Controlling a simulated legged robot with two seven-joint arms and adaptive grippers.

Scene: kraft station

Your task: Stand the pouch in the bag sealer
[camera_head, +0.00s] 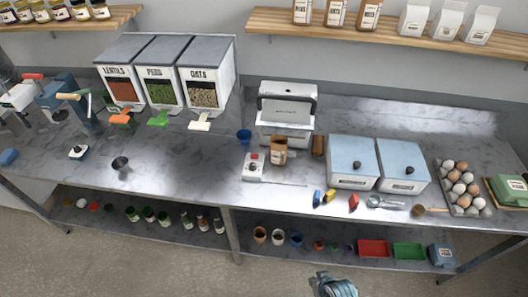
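A brown kraft pouch (278,151) with a pale label stands upright on the steel counter, in front of the white machine with a dark handle that looks like the bag sealer (287,108). I cannot tell whether the pouch touches the machine. My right gripper (335,287) shows only in part at the bottom edge, well below and in front of the counter, far from the pouch. Its fingers are too small and cut off to read. My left gripper is not in view.
A small white device with a red knob (253,168) sits left of the pouch, with a blue cup (244,136) behind it. A narrow brown object (318,146) and two blue-lidded bins (354,162) stand right. Food dispensers (165,75) stand back left. Counter left of centre is mostly clear.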

